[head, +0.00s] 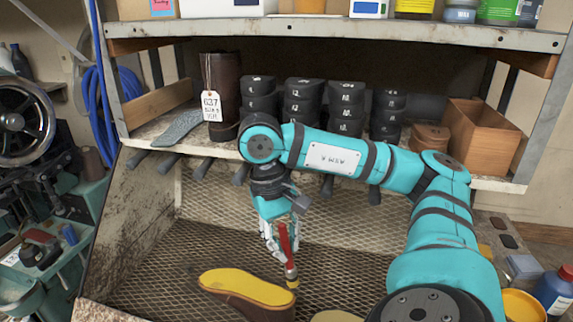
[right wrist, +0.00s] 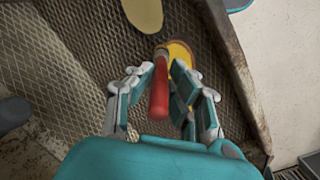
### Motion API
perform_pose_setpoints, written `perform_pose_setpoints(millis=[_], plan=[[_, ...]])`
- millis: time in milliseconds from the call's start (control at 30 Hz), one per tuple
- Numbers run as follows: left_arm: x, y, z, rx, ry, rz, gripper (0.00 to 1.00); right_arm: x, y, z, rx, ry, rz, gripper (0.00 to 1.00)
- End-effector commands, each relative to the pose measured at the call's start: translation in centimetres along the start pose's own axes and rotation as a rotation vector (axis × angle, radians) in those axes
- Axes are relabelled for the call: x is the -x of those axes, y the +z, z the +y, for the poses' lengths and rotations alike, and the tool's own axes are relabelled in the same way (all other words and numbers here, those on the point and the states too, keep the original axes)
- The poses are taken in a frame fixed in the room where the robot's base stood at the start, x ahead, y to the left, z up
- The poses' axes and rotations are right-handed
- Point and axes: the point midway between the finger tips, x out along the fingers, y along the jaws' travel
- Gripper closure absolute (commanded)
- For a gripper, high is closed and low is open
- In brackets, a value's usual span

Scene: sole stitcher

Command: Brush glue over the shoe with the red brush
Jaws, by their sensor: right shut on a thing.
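The shoe (head: 248,287) lies sole up on the mesh bench, its sole face yellow; the wrist view shows part of that yellow face (right wrist: 181,53). My right gripper (head: 281,244) is shut on the red brush (head: 284,240) and holds it nearly upright, bristles down. The brush tip is at the right end of the yellow sole; I cannot tell whether it touches. In the right wrist view the red handle (right wrist: 158,92) stands between the fingers (right wrist: 161,78) and hides part of the sole. My left gripper is not in view.
A pale sole piece (head: 336,316) lies just right of the shoe. A yellow tub (head: 524,304) and a blue bottle (head: 554,289) stand at the right. A shelf (head: 170,141) with a tagged boot, black blocks and a wooden box (head: 478,133) overhangs the back.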

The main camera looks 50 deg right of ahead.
Motion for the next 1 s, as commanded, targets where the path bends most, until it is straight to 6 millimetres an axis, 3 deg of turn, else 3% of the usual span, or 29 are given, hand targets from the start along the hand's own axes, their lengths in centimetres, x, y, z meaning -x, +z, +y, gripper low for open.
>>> perform_pose_setpoints(millis=[467,733,1000], plan=[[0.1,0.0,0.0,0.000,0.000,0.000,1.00,-0.1,-0.2,-0.2,0.001,-0.001,-0.001,1.00],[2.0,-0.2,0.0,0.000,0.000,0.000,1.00,-0.5,-3.7,-4.1,0.004,-0.002,-0.004,1.00],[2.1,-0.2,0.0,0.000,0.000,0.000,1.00,-1.6,-7.9,-8.4,0.001,-0.002,-0.001,1.00]])
